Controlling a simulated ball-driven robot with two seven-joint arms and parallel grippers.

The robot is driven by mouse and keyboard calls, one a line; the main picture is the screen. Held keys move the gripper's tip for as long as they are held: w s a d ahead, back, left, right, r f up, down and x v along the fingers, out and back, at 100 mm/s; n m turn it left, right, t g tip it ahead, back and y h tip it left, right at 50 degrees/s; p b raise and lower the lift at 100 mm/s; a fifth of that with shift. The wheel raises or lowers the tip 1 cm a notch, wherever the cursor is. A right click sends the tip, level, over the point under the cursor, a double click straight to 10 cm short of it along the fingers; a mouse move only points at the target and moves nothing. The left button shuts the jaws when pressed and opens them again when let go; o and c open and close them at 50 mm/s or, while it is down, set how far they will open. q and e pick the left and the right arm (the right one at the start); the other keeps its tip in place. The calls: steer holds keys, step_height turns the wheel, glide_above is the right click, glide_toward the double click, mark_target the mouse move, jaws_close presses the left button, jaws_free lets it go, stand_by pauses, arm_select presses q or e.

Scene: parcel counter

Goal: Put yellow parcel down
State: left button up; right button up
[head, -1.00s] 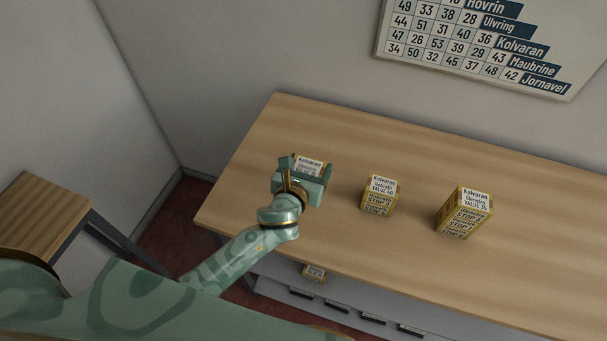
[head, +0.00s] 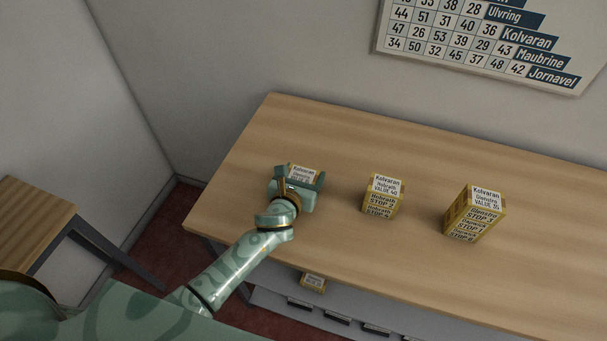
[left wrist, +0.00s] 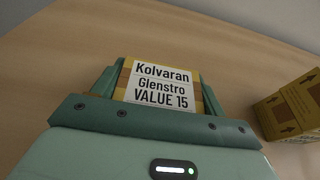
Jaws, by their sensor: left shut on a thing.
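My left gripper (head: 296,184) is shut on a yellow parcel (head: 304,171) at the left part of the counter (head: 345,130). In the left wrist view the held parcel (left wrist: 162,84) sits between the two fingers, its white label reading Kolvaran, Glenstro, VALUE 15. The gripper hides the parcel's lower part, so I cannot tell whether its underside touches the wood. My right gripper is not in view.
A yellow parcel (head: 381,204) stands to the right of the gripper, and a taller one (head: 470,224) stands farther right. Another parcel (head: 313,282) lies below the counter top. A stool (head: 32,226) stands at the left. The counter's back is clear.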

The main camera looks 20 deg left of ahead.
arm_select(q)
steer(key=o, duration=1)
steer(key=shift+o, duration=0.2)
steer(key=shift+r, duration=0.2)
steer(key=p+v, duration=0.3)
steer(key=v, duration=0.9)
